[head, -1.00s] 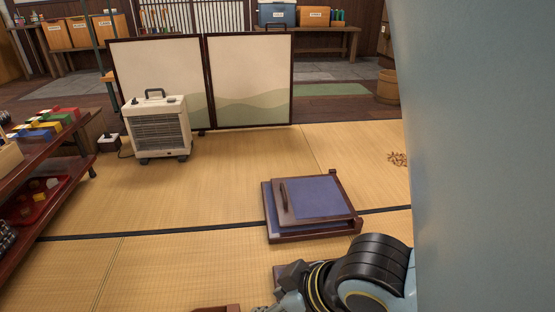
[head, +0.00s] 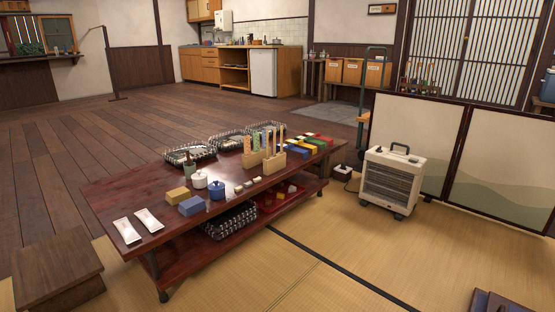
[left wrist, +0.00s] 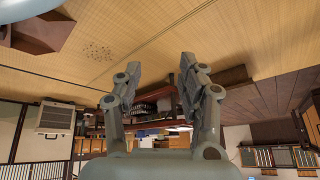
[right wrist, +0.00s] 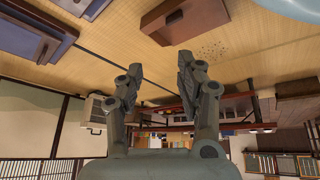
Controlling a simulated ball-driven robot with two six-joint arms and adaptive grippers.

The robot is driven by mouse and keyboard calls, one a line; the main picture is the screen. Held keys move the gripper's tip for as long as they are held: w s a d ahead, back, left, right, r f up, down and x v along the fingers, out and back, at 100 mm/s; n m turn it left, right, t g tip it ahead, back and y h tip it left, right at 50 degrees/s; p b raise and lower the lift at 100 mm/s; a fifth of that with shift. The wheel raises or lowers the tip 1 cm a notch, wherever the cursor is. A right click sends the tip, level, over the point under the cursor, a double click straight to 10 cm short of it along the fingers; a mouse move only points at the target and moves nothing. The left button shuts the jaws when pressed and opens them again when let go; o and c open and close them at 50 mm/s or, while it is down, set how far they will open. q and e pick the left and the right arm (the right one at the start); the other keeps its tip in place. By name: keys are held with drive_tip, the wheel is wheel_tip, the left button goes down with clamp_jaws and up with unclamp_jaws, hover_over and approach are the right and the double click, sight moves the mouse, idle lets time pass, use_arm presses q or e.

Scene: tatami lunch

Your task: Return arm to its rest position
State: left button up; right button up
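Neither arm shows in the head view now. My left gripper (left wrist: 160,78) shows in the left wrist view, with its two grey fingers apart and nothing between them. My right gripper (right wrist: 159,72) shows in the right wrist view, also with fingers apart and empty. Both wrist views look across the room with the picture upside down. Both grippers appear clear of the furniture, with the tatami showing beyond their fingertips.
A low red-brown table (head: 115,195) with dishes, blocks and baskets stands on the left. A white heater (head: 392,180) and a folding screen (head: 500,165) stand to the right. A wooden step (head: 58,268) is at lower left. Open tatami (head: 310,285) lies in front.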

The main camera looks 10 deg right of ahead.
use_arm(q)
drive_tip(key=s+a+f+g+p, duration=0.1)
drive_tip(key=s+a+g+p, duration=0.1)
drive_tip(key=s+p, duration=0.6)
drive_tip(key=s+a+f+g+p, duration=0.1)
drive_tip(key=s+g+p, duration=0.2)
drive_tip(key=s+p, duration=0.6)
drive_tip(key=s, duration=0.4)
drive_tip(key=shift+s+a+y+p, duration=0.3)
drive_tip(key=shift+a+y, duration=0.05)
drive_tip(key=shift+y, duration=0.05)
use_arm(e)
drive_tip(key=s+d+f+g, duration=0.1)
drive_tip(key=s+d+g, duration=0.1)
drive_tip(key=s, duration=0.8)
drive_tip(key=s+d+f+g, duration=0.1)
drive_tip(key=s+g, duration=0.2)
drive_tip(key=s, duration=0.8)
drive_tip(key=shift+s+d+h, duration=0.3)
drive_tip(key=shift+d+h, duration=0.05)
drive_tip(key=shift+h, duration=0.05)
use_arm(q)
drive_tip(key=shift+w, duration=0.15)
use_arm(e)
drive_tip(key=shift+s+m, duration=0.15)
drive_tip(key=shift+m, duration=0.15)
